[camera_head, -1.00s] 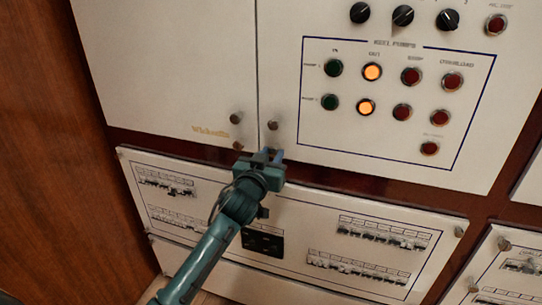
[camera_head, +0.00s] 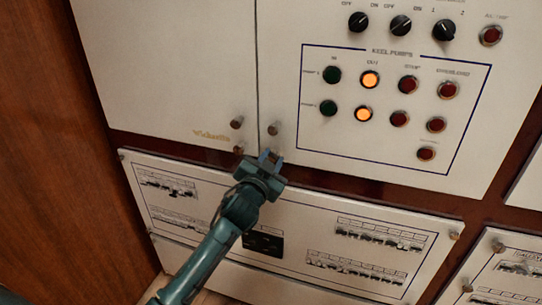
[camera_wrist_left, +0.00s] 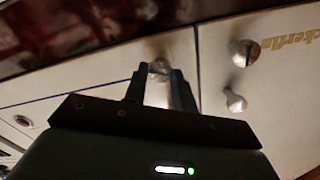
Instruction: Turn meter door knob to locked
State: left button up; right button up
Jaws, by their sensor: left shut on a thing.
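My left gripper (camera_head: 271,154) is at the lower left corner of the right cabinet door (camera_head: 340,25), which bears lamps and switches. In the left wrist view, its two fingers (camera_wrist_left: 160,72) are shut on a small metal knob (camera_wrist_left: 160,64) beside the gap between the doors. In the head view the fingers mostly hide this knob. Another knob (camera_head: 274,128) sits just above it on the same door. Two more knobs (camera_head: 237,122) (camera_head: 238,149) are on the left door's lower right corner. The held knob's marking cannot be read. My right gripper is not in view.
Below the doors, a dark red-brown beam (camera_head: 380,190) separates them from a white breaker panel (camera_head: 300,215) with rows of small switches. My left arm passes in front of that panel. A wooden wall (camera_head: 60,180) stands at the left.

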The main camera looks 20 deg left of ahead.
pick_arm(q)
jog(key=shift+m+p, duration=0.35)
jog(key=shift+m, duration=0.65)
jog(key=m, duration=0.2)
jog(key=shift+m+p, duration=0.3)
jog(key=shift+p, duration=0.1)
jog(key=m, duration=0.2)
jog(key=shift+m+p, duration=0.4)
jog(key=shift+d+m+p, duration=0.1)
jog(key=shift+m+p, duration=0.2)
jog(key=shift+m, duration=0.9)
jog(key=shift+f+m, duration=0.1)
jog(key=shift+m, duration=1.3)
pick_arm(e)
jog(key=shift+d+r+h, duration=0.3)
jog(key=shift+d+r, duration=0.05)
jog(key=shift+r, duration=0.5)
pick_arm(q)
jog(key=shift+p, duration=0.3)
